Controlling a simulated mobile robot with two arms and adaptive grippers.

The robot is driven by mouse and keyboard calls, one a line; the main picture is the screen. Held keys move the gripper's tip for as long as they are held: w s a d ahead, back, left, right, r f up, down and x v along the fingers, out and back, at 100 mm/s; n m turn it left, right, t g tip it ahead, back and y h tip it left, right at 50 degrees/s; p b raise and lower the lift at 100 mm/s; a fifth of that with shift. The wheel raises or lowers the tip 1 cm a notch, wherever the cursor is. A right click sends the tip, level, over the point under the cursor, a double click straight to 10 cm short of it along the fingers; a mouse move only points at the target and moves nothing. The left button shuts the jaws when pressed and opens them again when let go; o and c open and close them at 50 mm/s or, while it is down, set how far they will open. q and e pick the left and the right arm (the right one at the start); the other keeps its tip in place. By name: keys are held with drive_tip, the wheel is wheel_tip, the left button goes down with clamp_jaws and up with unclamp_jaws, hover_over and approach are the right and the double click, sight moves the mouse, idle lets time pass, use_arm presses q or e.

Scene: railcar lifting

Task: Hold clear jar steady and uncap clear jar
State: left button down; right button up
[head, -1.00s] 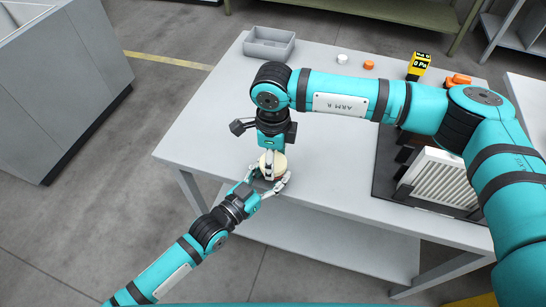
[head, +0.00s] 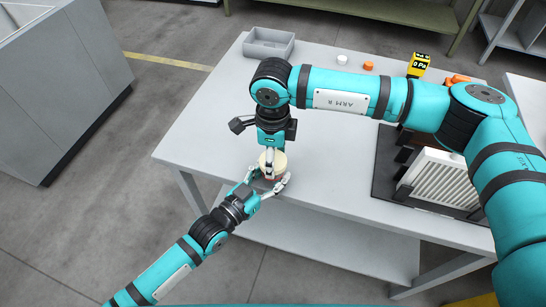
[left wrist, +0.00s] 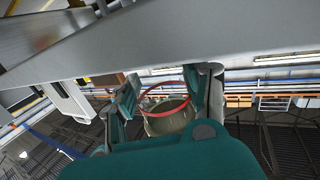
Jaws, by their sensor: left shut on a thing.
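The clear jar stands near the front left edge of the table, with its cream-coloured lid (head: 279,161) on top. In the left wrist view the jar (left wrist: 168,121) is a greenish glass body with a red ring around it. My left gripper (head: 270,184) is shut on the jar, its fingers on both sides of the body. The fingers also show in the left wrist view (left wrist: 168,100). My right gripper (head: 269,160) points down at the lid from above. One pale finger lies in front of the lid; whether it grips the lid is not clear.
A grey bin (head: 268,43) stands at the table's back left. A white cap (head: 342,59), an orange cap (head: 368,66) and a yellow gauge (head: 418,64) are at the back. A white ribbed unit (head: 440,180) sits on a dark mat at right. The left tabletop is clear.

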drive_tip(key=shift+r, duration=0.65)
drive_tip(key=shift+r, duration=2.05)
use_arm(q)
drive_tip(key=c, duration=0.5)
unclamp_jaws()
drive_tip(key=shift+c, duration=0.2)
